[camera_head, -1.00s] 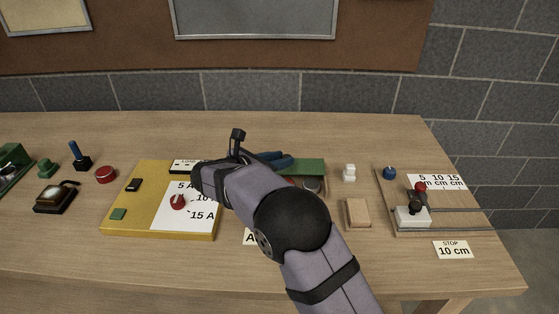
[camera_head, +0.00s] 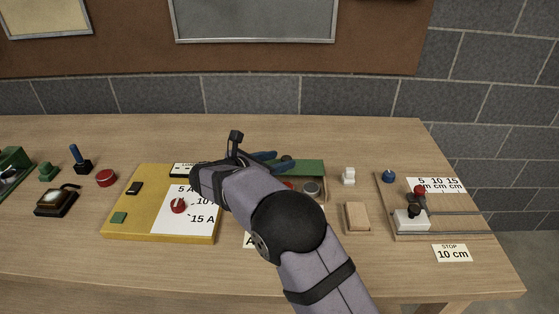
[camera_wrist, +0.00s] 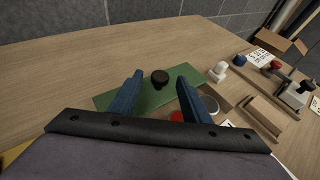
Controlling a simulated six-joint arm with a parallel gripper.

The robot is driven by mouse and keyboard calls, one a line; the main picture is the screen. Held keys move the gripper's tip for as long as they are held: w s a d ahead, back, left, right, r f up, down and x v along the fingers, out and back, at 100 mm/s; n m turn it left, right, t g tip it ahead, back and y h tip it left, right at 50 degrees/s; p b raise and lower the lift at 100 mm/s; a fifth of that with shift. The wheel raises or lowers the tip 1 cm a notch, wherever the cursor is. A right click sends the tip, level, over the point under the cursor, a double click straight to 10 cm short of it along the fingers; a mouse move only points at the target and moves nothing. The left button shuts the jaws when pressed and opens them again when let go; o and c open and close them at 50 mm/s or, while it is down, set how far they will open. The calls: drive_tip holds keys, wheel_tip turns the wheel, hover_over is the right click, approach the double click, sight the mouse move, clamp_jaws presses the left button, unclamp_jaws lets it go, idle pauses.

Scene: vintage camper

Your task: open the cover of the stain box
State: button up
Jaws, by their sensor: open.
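The stain box has a green cover (camera_head: 308,168) with a black knob (camera_wrist: 160,77) on top. The cover lies over the back of the box, and the front is uncovered. A red tin (camera_wrist: 177,116) and a grey tin (camera_head: 311,187) show inside, in front of the cover. My gripper (camera_wrist: 160,73) is open. In the wrist view its blue fingers are on either side of the knob, with gaps showing. In the head view my gripper (camera_head: 272,160) is at the cover's left part, and my arm hides the box's left side.
A yellow panel (camera_head: 145,205) with a red dial stands left of the box. To the right are a white object (camera_head: 348,176), a wooden block (camera_head: 357,217) and a board with rails (camera_head: 388,205). The table behind the cover is clear.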

drive_tip(key=v, duration=0.6)
drive_tip(key=shift+s+a+r+b, duration=0.1)
drive_tip(key=shift+s+r+b, duration=0.1)
drive_tip(key=shift+b, duration=0.15)
